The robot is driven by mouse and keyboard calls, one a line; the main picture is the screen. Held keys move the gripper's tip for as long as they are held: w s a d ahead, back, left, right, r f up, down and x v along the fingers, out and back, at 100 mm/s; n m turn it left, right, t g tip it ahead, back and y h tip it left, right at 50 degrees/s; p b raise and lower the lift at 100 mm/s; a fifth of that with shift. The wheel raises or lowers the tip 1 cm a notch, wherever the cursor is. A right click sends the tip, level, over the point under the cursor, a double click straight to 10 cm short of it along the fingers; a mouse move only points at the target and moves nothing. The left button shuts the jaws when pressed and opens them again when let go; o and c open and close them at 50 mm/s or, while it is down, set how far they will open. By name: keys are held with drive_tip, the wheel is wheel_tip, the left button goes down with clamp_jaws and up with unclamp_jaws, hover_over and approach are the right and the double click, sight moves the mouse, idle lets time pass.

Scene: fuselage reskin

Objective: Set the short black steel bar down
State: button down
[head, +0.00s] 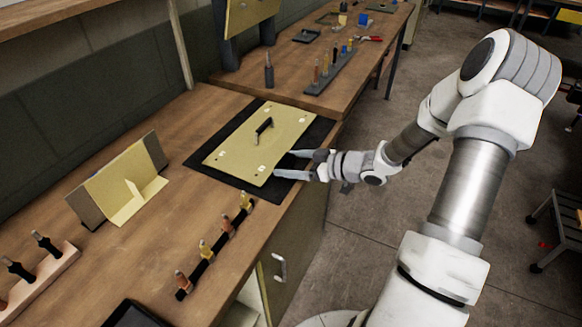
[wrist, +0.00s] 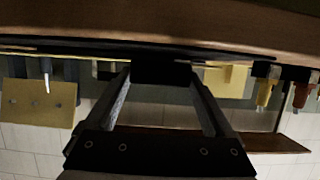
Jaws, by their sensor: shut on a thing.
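My gripper (head: 278,162) is at the right front edge of the yellow-green skin panel (head: 236,150), low over the black mat (head: 318,130). In the wrist view, my gripper (wrist: 163,80) has its two fingers on either side of a short black block, the black steel bar (wrist: 165,72). The bar spans the gap between the fingertips. In the head view the bar is hard to make out against the dark mat. I cannot tell whether it touches the mat or the panel. A separate black handle-shaped piece (head: 264,128) stands on the panel.
A bent yellow sheet on a stand (head: 120,180) is at the left. A black strip with several coloured-tip tools (head: 215,245) lies in front of the mat. A wooden rack (head: 35,275) is at the lower left. Bare bench lies between the stand and the mat.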

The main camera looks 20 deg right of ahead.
drive_tip(key=shift+f, duration=0.3)
drive_tip(key=shift+f, duration=0.2)
unclamp_jaws()
